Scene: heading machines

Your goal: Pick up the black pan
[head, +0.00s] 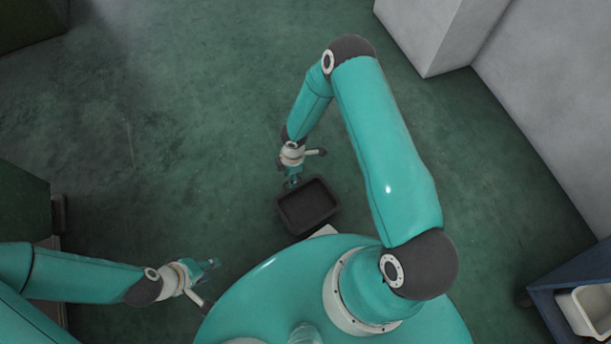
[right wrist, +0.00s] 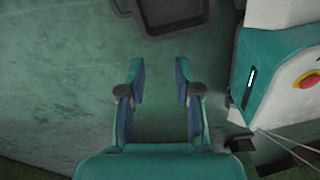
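The black pan (head: 309,206) is a dark rectangular tray with raised walls, lying in front of my base in the head view. In the right wrist view part of the pan (right wrist: 174,14) shows at the top edge, cut off by the frame. My right gripper (right wrist: 160,72) is open and empty, with its two fingers apart and the pan beyond their tips. In the head view my right gripper (head: 292,181) is close to the pan's upper left edge. My left gripper (head: 213,267) is left of my base, well apart from the pan; its finger opening is unclear.
Green floor (head: 200,130) lies clear to the left and behind the pan. A pale block (head: 430,30) and wall stand at upper right. A blue table (head: 560,290) with a white bin (head: 590,309) is at lower right. A dark green machine (head: 22,205) stands at the left edge.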

